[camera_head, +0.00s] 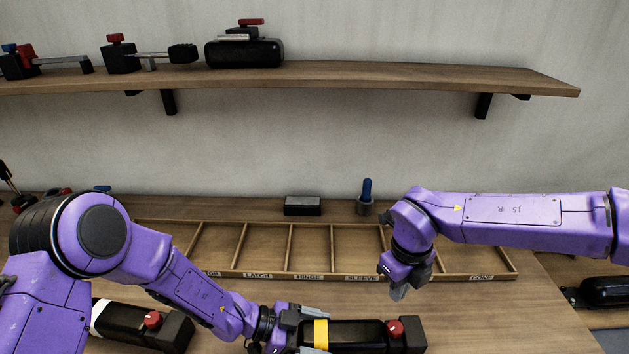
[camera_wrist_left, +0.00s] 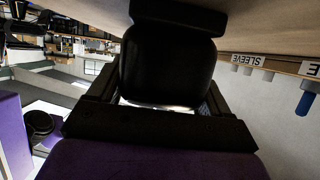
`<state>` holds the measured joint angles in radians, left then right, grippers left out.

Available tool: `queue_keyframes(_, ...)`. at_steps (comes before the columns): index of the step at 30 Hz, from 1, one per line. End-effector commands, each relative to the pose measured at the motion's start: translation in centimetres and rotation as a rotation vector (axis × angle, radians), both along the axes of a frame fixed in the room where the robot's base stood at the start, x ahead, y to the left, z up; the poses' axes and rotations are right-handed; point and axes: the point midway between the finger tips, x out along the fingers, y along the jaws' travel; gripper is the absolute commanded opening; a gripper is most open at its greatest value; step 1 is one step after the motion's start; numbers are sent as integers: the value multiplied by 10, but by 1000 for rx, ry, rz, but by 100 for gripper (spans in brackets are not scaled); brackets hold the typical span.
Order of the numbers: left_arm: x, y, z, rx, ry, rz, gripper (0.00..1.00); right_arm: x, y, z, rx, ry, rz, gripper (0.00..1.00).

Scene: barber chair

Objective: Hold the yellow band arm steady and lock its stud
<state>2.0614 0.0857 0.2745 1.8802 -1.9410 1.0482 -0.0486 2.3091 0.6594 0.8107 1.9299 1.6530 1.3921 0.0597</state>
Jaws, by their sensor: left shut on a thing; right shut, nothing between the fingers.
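The yellow band arm (camera_head: 350,337) is a black padded chair arm with a yellow band at its left end, lying at the front of the bench. Its stud (camera_head: 394,327) has a red knob near the right end. My left gripper (camera_head: 300,325) is shut on the left end of this arm, beside the yellow band. In the left wrist view the black arm (camera_wrist_left: 168,70) fills the space between the fingers. My right gripper (camera_head: 394,292) is shut and empty, pointing down above the stud and apart from it. The lower edge of the arm is cut off.
A similar arm with a white band (camera_head: 128,324) and red knob lies at the left. Behind is a wooden tray (camera_head: 330,276) with labelled compartments. A dark block (camera_head: 302,207) and a blue-handled tool (camera_head: 367,190) stand behind it. A shelf (camera_head: 400,77) holds more parts.

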Motion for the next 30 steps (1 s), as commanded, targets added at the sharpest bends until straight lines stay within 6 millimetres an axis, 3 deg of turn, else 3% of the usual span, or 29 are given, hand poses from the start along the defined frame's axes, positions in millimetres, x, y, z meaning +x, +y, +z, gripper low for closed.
queue_keyframes(5, -1, 0, -1, 2, 0, -3, 20, -1, 2, 0, 0, -1, 1, 0)
queue_keyframes(11, -1, 0, -2, 2, 0, -3, 20, -17, 21, 8, -2, -3, 1, 0)
queue_keyframes(24, -2, 0, -1, 1, 2, -2, 20, -17, 20, -50, -1, 0, 0, 0)
queue_keyframes(30, -2, -1, -1, 0, 1, -4, 20, -17, 20, -62, 0, -1, 2, 0)
